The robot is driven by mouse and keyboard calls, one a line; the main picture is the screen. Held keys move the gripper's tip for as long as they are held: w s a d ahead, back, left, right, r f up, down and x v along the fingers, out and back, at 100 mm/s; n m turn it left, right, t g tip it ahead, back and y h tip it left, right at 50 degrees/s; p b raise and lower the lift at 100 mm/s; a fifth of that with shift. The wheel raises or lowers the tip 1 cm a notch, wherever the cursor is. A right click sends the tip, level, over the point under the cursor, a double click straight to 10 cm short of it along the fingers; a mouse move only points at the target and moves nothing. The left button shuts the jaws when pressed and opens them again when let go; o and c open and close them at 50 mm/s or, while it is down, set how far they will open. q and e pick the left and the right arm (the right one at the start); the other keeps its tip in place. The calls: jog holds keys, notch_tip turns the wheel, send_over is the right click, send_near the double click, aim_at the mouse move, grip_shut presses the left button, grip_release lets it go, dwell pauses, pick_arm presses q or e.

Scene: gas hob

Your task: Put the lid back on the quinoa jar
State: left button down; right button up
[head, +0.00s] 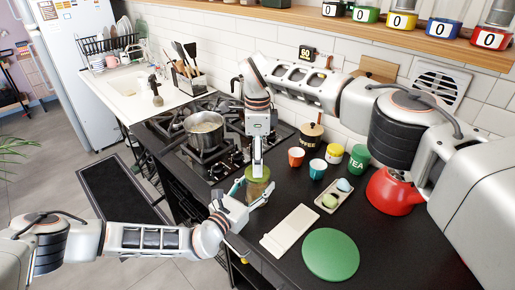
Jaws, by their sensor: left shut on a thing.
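The quinoa jar (259,190) is a small greenish jar on the dark counter, in the middle of the head view. My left gripper (250,190) reaches in from the left and is shut on the jar, its fingers around the body. An olive-brown round top (258,173), which looks like the lid, shows at the jar's mouth. My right gripper (258,164) points straight down from above, with its tips at this top. It is seen edge-on, so I cannot tell whether it grips the lid, or whether the lid is seated.
A green round mat (330,254), a cream board (290,231) and a small tray (344,197) lie to the right. Orange (296,157) and teal (317,169) cups stand behind. A red kettle (390,190) is far right. A pot (204,130) sits on the hob.

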jog(key=shift+f, duration=2)
jog(key=c, duration=1.2)
